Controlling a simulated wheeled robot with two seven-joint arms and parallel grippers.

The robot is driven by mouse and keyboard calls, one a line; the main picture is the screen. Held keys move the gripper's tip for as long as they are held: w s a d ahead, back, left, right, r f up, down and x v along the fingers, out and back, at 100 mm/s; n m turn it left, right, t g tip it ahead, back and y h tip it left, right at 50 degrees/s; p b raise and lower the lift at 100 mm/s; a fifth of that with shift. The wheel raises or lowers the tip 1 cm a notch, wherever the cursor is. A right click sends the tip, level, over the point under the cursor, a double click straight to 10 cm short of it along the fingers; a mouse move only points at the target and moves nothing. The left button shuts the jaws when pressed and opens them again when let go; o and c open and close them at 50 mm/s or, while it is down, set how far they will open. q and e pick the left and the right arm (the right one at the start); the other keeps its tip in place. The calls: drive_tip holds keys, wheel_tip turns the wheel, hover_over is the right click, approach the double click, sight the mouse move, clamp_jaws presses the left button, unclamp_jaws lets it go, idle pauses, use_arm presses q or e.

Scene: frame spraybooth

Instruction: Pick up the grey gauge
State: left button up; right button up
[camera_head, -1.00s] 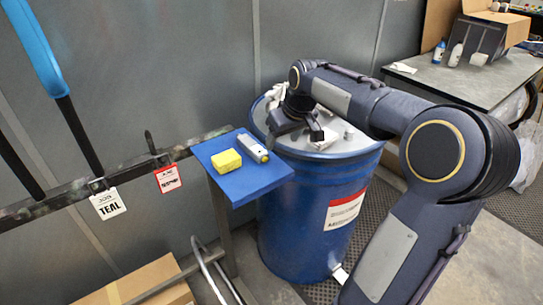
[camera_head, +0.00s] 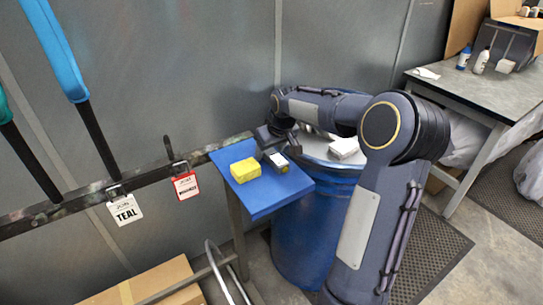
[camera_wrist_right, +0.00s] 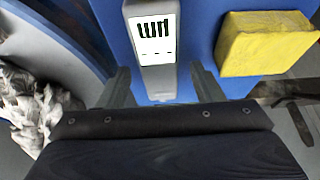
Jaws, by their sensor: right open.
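The grey gauge (camera_head: 279,163) lies on the blue shelf (camera_head: 262,206), beside the yellow sponge-like block (camera_head: 245,170). In the right wrist view the gauge (camera_wrist_right: 152,70) shows a white display with dark marks, and the yellow block (camera_wrist_right: 264,43) is to its right. My left gripper is not in view.
A blue drum (camera_head: 305,235) stands under and behind the shelf, with pale cloths (camera_head: 343,147) on its lid. A grey table (camera_head: 475,90) is at the right.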

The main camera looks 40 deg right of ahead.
sight(270, 153)
drive_tip(key=shift+f, duration=0.25)
idle(0.3)
drive_tip(key=shift+c, duration=0.3)
drive_tip(key=c, duration=1.1)
drive_tip(key=shift+r, duration=0.8)
drive_tip(key=r, duration=0.2)
drive_tip(key=shift+a+r, duration=0.25)
drive_tip(key=shift+r, duration=0.15)
drive_tip(key=s+a+r+b, duration=0.1)
drive_tip(key=s+a+r, duration=0.1)
drive_tip(key=a+r, duration=0.1)
drive_tip(key=s+a+r, duration=0.1)
drive_tip(key=a+r, duration=0.2)
drive_tip(key=a, duration=0.2)
drive_tip(key=s+a+r+b, duration=0.1)
drive_tip(key=s+a+r, duration=0.1)
drive_tip(key=a+r, duration=0.1)
drive_tip(key=shift+s+a+r+b, duration=0.1)
drive_tip(key=shift+s+a+b, duration=0.25)
drive_tip(key=shift+a, duration=0.3)
